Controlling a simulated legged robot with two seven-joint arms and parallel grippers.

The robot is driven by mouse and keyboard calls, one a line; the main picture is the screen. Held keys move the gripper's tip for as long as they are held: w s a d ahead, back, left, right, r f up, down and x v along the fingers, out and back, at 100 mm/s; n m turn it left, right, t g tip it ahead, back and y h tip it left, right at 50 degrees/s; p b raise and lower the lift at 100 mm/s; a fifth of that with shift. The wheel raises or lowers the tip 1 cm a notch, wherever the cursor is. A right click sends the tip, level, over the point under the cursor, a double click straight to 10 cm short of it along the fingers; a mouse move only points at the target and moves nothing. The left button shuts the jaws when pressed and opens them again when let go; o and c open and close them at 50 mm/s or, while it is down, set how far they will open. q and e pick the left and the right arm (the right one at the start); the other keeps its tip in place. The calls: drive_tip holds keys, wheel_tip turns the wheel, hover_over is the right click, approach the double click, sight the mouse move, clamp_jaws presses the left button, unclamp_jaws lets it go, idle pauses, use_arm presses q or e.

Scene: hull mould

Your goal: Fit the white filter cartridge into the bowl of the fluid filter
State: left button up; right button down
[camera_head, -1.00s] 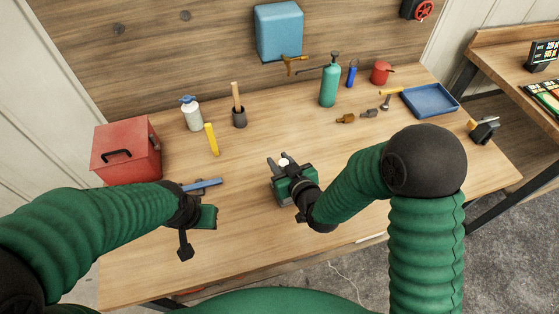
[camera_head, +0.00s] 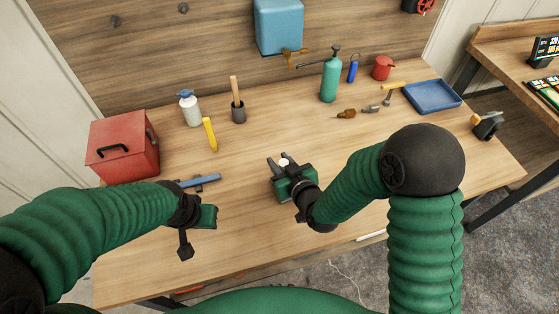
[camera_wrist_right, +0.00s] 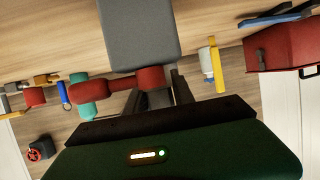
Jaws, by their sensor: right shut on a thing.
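My right gripper (camera_head: 282,164) reaches over the middle of the bench, with its dark fingers on either side of a small white round thing (camera_head: 285,162), probably the filter cartridge. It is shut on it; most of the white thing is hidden. A red-ended bar (camera_wrist_right: 122,85) crosses in front of the fingers. I cannot make out the filter bowl. My left gripper (camera_head: 196,232) hangs over the bench's left front; its jaw opening is unclear.
A red toolbox (camera_head: 122,148), white bottle (camera_head: 190,110), yellow tool (camera_head: 210,134) and blue tool (camera_head: 200,181) lie on the left. A green bottle (camera_head: 330,78), red pot (camera_head: 382,67) and blue tray (camera_head: 432,96) stand at the back right. The middle bench is mostly clear.

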use_arm(q)
drive_tip(key=shift+f+b, duration=0.55)
drive_tip(key=shift+f, duration=0.1)
use_arm(e)
drive_tip(key=shift+f, duration=0.7)
drive_tip(key=c, duration=1)
unclamp_jaws()
drive_tip(key=shift+s+r, duration=0.1)
drive_tip(key=shift+s+d+r, duration=0.1)
drive_tip(key=shift+s+d, duration=0.05)
drive_tip(key=shift+s, duration=0.05)
drive_tip(key=v, duration=0.4)
drive_tip(key=shift+s+d+r, duration=0.15)
drive_tip(key=shift+s+d, duration=0.05)
drive_tip(key=shift+s, duration=0.15)
use_arm(q)
drive_tip(key=w+p+v, duration=0.2)
drive_tip(key=p+v, duration=0.7)
drive_tip(key=w+r+p+v, duration=0.1)
drive_tip(key=w+p+v, duration=0.1)
drive_tip(key=p+v, duration=0.7)
use_arm(e)
drive_tip(key=v, duration=1.1)
use_arm(q)
drive_tip(key=shift+f, duration=0.1)
use_arm(e)
drive_tip(key=shift+r, duration=0.1)
